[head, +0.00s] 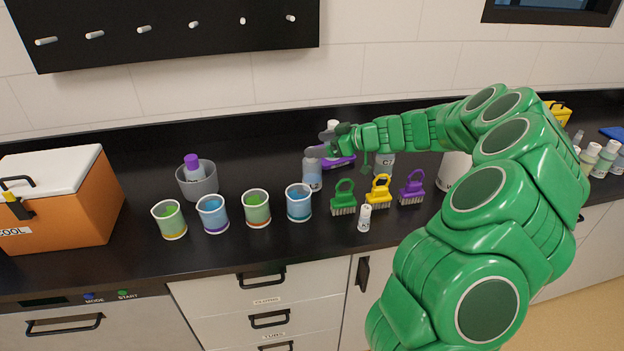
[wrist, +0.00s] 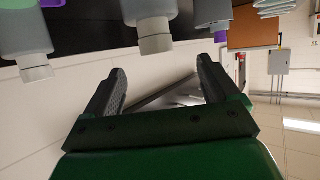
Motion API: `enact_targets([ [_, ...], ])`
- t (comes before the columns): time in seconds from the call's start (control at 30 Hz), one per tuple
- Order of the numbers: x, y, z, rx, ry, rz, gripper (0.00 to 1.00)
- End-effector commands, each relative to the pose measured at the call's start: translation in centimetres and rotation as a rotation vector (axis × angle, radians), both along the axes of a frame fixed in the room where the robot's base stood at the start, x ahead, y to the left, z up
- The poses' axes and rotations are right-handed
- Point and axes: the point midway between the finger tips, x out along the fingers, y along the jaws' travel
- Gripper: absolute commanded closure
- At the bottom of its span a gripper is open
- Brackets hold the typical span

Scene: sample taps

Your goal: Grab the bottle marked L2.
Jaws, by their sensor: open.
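No marking L2 can be read on any bottle. In the head view, a grey-blue bottle (head: 312,174) stands on the counter just below my gripper (head: 322,145), which partly hides its top. Another bottle (head: 385,164), with a mark starting with C, stands to the right behind the brushes. A small white bottle (head: 364,218) stands in front of the brushes, its mark too small to read. In the wrist view my gripper (wrist: 162,88) is open and empty. Pale bottles with whitish caps, one at left (wrist: 25,40) and one near the middle (wrist: 153,25), appear inverted beyond the fingers.
Several cups, one blue (head: 299,202), stand left of the green (head: 343,198), yellow (head: 378,191) and purple (head: 411,187) brushes. A grey container (head: 198,186) holds a purple-capped bottle. An orange cooler (head: 75,205) stands at far left. The front counter is partly clear.

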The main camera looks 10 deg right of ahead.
Motion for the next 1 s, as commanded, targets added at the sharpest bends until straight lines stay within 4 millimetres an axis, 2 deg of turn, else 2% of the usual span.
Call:
enact_targets([
  [0.03,0.0,0.0,-1.0,0.001,0.005,-0.001,0.11],
  [0.2,0.0,0.0,-3.0,0.001,0.003,-0.002,0.11],
  [0.47,0.0,-0.1,-4.2,0.000,0.000,-0.002,0.11],
  [0.57,0.0,-0.1,-5.3,0.000,0.003,-0.002,0.11],
  [0.8,2.0,2.8,-6.6,-0.001,0.004,0.000,0.11],
  [1.0,2.7,3.7,-7.0,0.000,0.002,-0.001,0.11],
])
